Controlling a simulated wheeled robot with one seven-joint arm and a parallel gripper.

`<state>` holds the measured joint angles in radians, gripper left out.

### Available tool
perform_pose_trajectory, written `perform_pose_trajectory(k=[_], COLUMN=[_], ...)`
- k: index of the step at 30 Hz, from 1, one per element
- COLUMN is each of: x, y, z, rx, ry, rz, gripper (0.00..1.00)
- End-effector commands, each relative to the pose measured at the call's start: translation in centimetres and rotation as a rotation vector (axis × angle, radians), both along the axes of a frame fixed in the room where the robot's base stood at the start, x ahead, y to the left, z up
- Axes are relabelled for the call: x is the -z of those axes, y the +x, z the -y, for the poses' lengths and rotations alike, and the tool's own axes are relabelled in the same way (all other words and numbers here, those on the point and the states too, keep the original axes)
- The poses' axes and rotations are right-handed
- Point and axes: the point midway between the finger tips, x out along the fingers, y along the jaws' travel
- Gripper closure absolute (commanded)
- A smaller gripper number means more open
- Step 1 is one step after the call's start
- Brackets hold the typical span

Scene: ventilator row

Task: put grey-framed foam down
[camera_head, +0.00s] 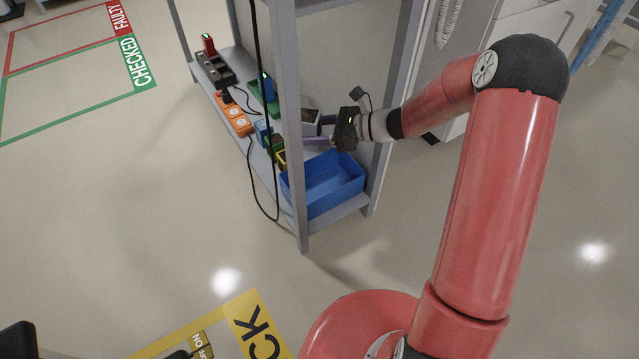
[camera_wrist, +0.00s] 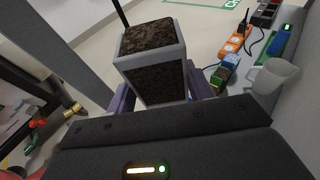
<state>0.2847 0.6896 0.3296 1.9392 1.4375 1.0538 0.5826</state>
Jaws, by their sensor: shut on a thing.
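The grey-framed foam (camera_wrist: 152,75) is a block of dark brown, porous foam in a light grey frame, close ahead in the wrist view. My gripper (camera_wrist: 158,95) has a purple finger on each side of it and is shut on it. In the head view the foam (camera_head: 311,116) shows small at the shelf rack, partly hidden by the rack's post and my gripper (camera_head: 318,131). My gripper reaches in from the right, above the low shelf and just behind the blue bin (camera_head: 338,178). I cannot tell whether the foam touches anything below it.
The grey rack's low shelf (camera_head: 350,205) carries an orange socket strip (camera_head: 232,112), a black charger (camera_head: 213,69) and several small coloured items. The blue bin looks empty. A white cup (camera_wrist: 275,76) stands right of my gripper. A black cable (camera_head: 257,175) hangs off the shelf's front.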

Motion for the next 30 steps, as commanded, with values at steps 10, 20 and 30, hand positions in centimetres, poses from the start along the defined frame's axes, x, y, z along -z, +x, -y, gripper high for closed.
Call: perform_pose_trajectory(k=[10, 20, 30], x=[9.9, 13.8, 17.9], y=[-0.1, 0.0, 0.0], z=[0.0, 0.0, 0.0], rx=[0.001, 0.001, 0.002], ry=[0.001, 0.001, 0.0], rz=[-0.006, 0.0, -0.002], gripper=[0.75, 0.75, 0.75])
